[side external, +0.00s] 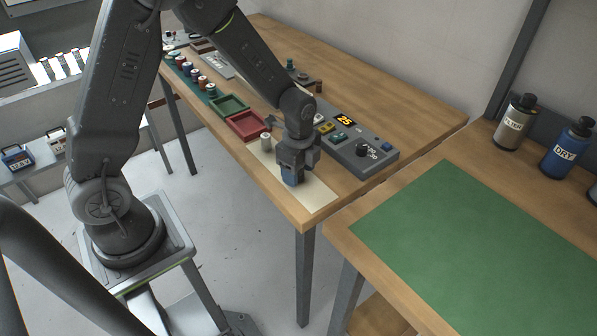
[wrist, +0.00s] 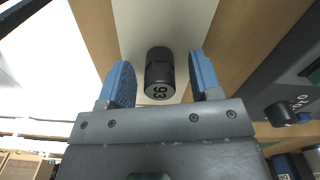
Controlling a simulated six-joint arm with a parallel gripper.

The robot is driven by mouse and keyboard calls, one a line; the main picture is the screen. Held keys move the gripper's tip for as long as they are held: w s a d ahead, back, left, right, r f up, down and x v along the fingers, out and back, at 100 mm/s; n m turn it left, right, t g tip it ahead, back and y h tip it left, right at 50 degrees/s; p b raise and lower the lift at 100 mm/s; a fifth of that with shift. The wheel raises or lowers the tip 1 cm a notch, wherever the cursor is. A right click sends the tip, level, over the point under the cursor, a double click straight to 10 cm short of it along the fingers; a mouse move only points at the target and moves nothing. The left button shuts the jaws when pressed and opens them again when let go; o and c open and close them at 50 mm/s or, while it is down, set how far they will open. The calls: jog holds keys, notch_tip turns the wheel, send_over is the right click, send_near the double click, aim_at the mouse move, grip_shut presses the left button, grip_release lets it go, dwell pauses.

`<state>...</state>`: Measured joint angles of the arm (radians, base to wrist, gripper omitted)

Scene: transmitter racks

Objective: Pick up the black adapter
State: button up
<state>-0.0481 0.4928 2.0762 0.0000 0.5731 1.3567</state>
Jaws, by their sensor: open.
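The black adapter (wrist: 159,72) shows in the wrist view as a short dark cylinder with a number on its paler end face. It is on the cream mat (wrist: 190,20), in line with the space between the two blue-padded fingers of my gripper (wrist: 161,82). My gripper is open, with a visible gap on each side of the adapter. In the side external view, my gripper (side external: 290,178) points down low over the mat (side external: 312,196). A short greyish cylinder (side external: 266,142) stands just behind it on the mat; I cannot tell whether this is the adapter.
A grey control box (side external: 368,160) with a display and a knob stands close right of my gripper. A red tray (side external: 246,125) and a green tray (side external: 229,105) lie behind it. Bottles (side external: 514,122) stand on the other bench, beside a green mat (side external: 480,235).

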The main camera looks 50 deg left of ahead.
jog(key=shift+f, duration=0.35)
jog(key=shift+c, duration=0.2)
jog(key=c, duration=1)
jog(key=shift+r, duration=0.15)
